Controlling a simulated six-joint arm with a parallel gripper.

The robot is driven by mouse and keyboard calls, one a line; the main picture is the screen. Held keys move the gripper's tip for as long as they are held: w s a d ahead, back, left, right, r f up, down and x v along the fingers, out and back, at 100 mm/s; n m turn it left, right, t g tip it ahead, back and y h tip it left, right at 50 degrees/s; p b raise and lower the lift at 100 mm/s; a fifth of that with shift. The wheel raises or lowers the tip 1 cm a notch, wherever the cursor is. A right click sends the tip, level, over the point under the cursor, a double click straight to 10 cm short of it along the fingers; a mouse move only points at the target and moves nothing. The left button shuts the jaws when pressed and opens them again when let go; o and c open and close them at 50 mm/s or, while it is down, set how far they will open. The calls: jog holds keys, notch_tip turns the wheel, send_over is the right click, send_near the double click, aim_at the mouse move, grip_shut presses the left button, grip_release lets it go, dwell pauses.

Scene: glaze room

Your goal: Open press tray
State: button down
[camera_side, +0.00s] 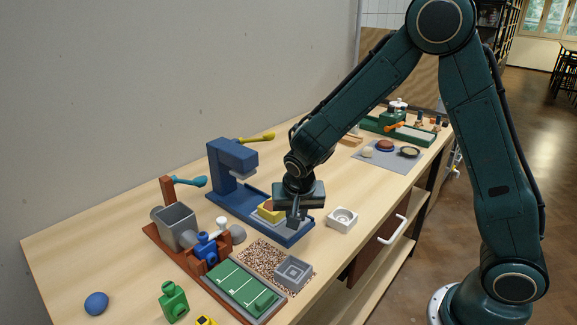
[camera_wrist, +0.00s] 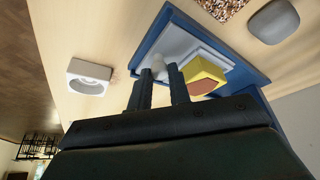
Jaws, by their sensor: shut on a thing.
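The blue press (camera_side: 232,165) with a yellow lever (camera_side: 257,138) stands mid-table in the side view. Its pale grey tray (camera_wrist: 182,42) lies within the blue base, seen in the wrist view. A yellow block with a reddish-orange face (camera_wrist: 204,75) sits on the tray. A pale rounded knob (camera_wrist: 157,64) shows at the tray's near side, between my fingertips. My gripper (camera_side: 297,218) is low over the front end of the press base, and in the wrist view its dark fingers (camera_wrist: 161,74) are shut on the knob. The fingers partly hide the grip.
A white square dish (camera_side: 342,220) stands just right of the press. A brown device with a grey hopper (camera_side: 176,226), a speckled mat (camera_side: 256,257) with a grey dish (camera_side: 293,272), and a green board (camera_side: 238,287) crowd the front left. A green press (camera_side: 398,128) stands at the back.

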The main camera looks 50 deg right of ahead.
jog(key=shift+s, duration=0.1)
jog(key=c, duration=1.3)
grip_release()
jog(key=shift+r, duration=0.1)
jog(key=v, duration=1.3)
jog(key=shift+r, duration=0.3)
jog(key=shift+s+a, duration=0.1)
jog(key=shift+s, duration=0.05)
